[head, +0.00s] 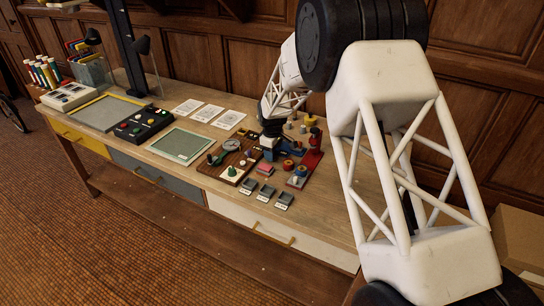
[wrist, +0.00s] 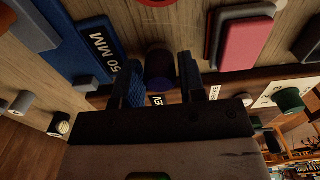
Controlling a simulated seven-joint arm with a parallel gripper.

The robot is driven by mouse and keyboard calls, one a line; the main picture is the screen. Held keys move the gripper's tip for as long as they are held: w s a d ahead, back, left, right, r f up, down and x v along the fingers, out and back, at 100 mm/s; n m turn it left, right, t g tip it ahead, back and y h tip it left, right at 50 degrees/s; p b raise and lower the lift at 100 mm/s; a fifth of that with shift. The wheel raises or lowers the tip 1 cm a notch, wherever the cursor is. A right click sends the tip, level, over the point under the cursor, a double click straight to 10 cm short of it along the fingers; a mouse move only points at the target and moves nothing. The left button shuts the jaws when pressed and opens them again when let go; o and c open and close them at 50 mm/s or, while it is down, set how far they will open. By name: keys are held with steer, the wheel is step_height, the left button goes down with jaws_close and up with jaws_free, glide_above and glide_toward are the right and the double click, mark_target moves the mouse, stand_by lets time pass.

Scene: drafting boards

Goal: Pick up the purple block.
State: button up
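My gripper (wrist: 160,70) shows in the wrist view with its two dark fingers apart. A dark, rounded block (wrist: 160,66) with a purplish tint sits in the space between the fingertips. It looks like the purple block, but the shade is too dark to be sure. I cannot tell whether the fingers touch it. In the head view my gripper (head: 271,141) is low over the cluttered right part of the bench, and its fingertips and the dark block cannot be made out there.
A blue block marked 50 MM (wrist: 92,47) lies close left of the fingers. A pink-red block (wrist: 243,42) is to the right, and a dark green knob (wrist: 290,100) lower right. Grey labelled blocks (head: 264,193) line the bench front.

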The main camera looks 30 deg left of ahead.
steer(key=c, duration=0.5)
steer(key=shift+r, duration=0.8)
step_height(320, 180, up, 2)
steer(key=shift+r, duration=0.1)
steer(key=s+d, duration=0.3)
steer(key=s, duration=0.1)
steer(key=s+d, duration=0.3)
steer(key=s, duration=0.1)
steer(key=s+d+r, duration=0.1)
steer(key=s+d, duration=0.3)
steer(key=shift+s+d+r, duration=0.1)
steer(key=shift+s, duration=0.1)
steer(key=o, duration=0.3)
steer(key=shift+c, duration=1.4)
